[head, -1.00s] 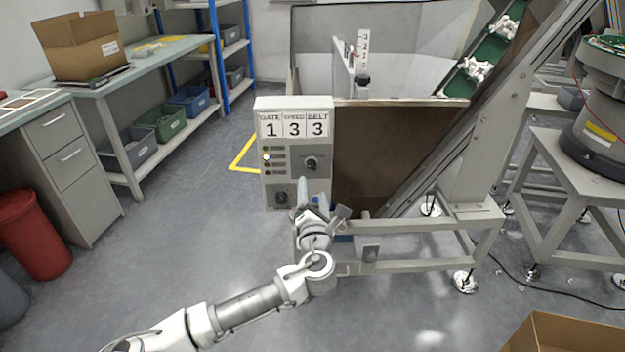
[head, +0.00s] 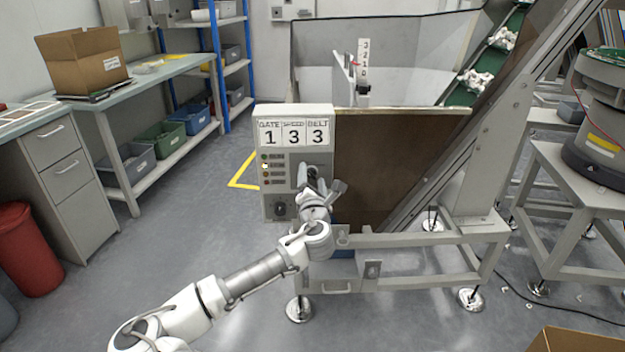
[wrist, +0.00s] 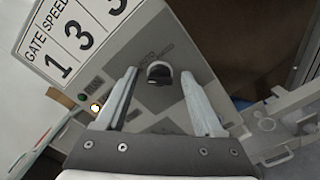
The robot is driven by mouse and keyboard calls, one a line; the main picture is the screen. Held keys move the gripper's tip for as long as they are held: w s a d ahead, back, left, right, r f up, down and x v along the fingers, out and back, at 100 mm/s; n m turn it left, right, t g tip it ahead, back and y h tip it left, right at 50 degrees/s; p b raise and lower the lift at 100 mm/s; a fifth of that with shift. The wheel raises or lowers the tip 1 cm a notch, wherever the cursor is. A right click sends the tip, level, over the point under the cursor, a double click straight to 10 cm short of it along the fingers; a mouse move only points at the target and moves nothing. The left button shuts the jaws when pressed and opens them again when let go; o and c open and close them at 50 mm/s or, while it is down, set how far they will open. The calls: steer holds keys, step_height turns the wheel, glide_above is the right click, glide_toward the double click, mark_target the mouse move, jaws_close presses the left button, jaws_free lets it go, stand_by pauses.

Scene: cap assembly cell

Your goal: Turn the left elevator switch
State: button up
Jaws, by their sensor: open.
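A grey control box (head: 264,185) with a round switch knob (head: 280,208) at its lower left stands at the hopper's front corner. A second, dark switch knob (wrist: 159,75) with a light rim is on the upper part of the panel. My gripper (wrist: 160,88) is open, and this upper knob appears between its fingertips in the wrist view; I cannot tell whether they touch it. In the head view my gripper (head: 312,172) largely hides that knob. The lower knob is left of and below my gripper there.
Display cards (head: 293,132) above the knobs read 1, 3, 3 under GATE, SPEED and BELT. Small indicator lamps (head: 265,166) run down the panel, one lit. The hopper frame (head: 425,240) is right of the box; open floor lies left.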

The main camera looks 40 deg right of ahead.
jaws_close()
steer(key=shift+r+m+p, duration=0.1)
steer(key=shift+m+p, duration=0.2)
steer(key=m+p, duration=0.2)
steer(key=shift+r+m, duration=0.1)
steer(key=shift+m, duration=0.2)
steer(key=m+p, duration=0.3)
steer(key=m, duration=0.2)
steer(key=shift+m, duration=0.3)
steer(key=m, duration=0.4)
steer(key=shift+f, duration=0.25)
steer(key=m+b, duration=0.1)
steer(key=m, duration=0.4)
steer(key=shift+f, duration=0.15)
steer(key=shift+m, duration=0.3)
